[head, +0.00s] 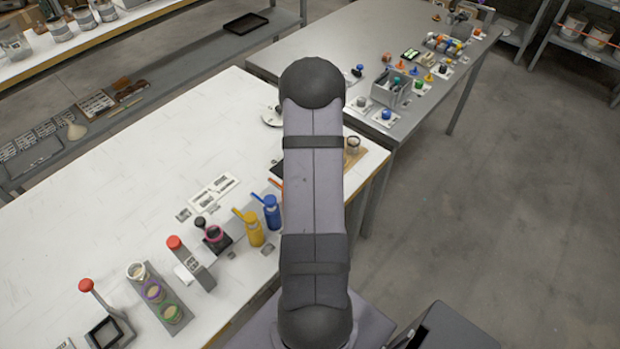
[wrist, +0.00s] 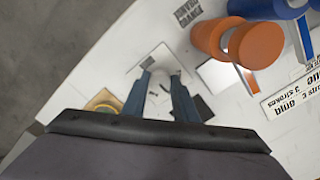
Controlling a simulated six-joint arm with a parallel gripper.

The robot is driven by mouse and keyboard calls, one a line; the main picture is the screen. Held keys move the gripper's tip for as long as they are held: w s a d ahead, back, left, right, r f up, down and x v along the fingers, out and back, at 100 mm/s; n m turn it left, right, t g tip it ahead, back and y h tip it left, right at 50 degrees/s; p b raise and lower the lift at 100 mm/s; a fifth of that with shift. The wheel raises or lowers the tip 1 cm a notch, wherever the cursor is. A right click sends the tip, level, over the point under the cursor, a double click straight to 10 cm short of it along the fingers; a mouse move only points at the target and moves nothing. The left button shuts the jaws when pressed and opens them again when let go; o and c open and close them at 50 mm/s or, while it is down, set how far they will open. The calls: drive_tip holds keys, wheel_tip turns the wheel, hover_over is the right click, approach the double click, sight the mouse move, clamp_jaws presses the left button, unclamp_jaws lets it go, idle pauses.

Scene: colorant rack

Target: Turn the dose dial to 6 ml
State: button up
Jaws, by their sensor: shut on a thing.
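In the wrist view my gripper (wrist: 161,76) reaches down to a pale square plate near the table edge. Its two blue-grey fingers are shut on a small pale rounded thing, which I take to be the dose dial (wrist: 161,65). The fingers cover much of it. Its pointer and scale cannot be read, so its setting is not visible. In the head view my own arm hides the gripper and the dial.
An orange bottle (wrist: 208,40) stands close right of my gripper, with a blue one (wrist: 268,8) beyond. The head view shows the blue (head: 271,214) and yellow (head: 253,230) bottles left of my arm. A small tin (head: 352,145) stands to its right. The white table's (head: 120,190) left part is clear.

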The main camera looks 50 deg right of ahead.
drive_tip(key=m, duration=0.6)
drive_tip(key=shift+w+m, duration=0.1)
drive_tip(key=shift+m, duration=0.2)
drive_tip(key=m, duration=0.5)
drive_tip(key=shift+w, duration=0.1)
drive_tip(key=shift+m, duration=0.4)
drive_tip(key=o, duration=1.1)
drive_tip(key=shift+c, duration=0.2)
drive_tip(key=shift+r, duration=0.2)
drive_tip(key=shift+r+b, duration=0.9)
drive_tip(key=shift+r, duration=2.65)
